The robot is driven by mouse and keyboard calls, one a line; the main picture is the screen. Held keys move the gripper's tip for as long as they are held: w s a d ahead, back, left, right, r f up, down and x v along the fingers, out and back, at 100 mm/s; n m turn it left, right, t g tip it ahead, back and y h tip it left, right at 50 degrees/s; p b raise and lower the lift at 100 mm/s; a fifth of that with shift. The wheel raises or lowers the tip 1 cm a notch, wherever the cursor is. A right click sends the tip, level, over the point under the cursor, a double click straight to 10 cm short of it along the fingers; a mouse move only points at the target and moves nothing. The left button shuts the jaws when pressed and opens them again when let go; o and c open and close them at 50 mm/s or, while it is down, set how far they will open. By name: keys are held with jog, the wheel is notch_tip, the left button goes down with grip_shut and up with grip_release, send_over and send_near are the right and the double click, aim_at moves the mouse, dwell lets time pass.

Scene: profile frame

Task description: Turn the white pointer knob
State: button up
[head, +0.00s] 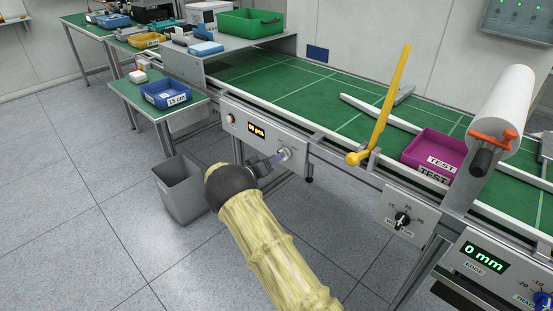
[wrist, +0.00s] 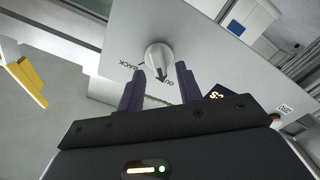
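The white pointer knob (wrist: 158,54) is on a light grey panel (wrist: 205,40) in the wrist view. A dark pointer tip shows at its lower edge, beside lettering that starts "OU"; "BACK" is printed to its left. In the head view the knob (head: 287,153) is small on the conveyor's front panel, right of an amber display. My gripper (wrist: 160,71) is open, its two dark fingers apart and empty, with the fingertips just short of the knob, one toward each side.
An amber display (head: 257,131) and a small button (head: 231,119) share the panel. A yellow lever (head: 380,115) stands to the right, near a magenta bin (head: 436,154). Another black dial (head: 402,220) is lower right. A grey waste bin (head: 182,190) stands on the floor.

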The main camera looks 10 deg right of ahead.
jog(key=shift+w+d, duration=0.4)
jog(key=shift+d, duration=0.1)
grip_shut()
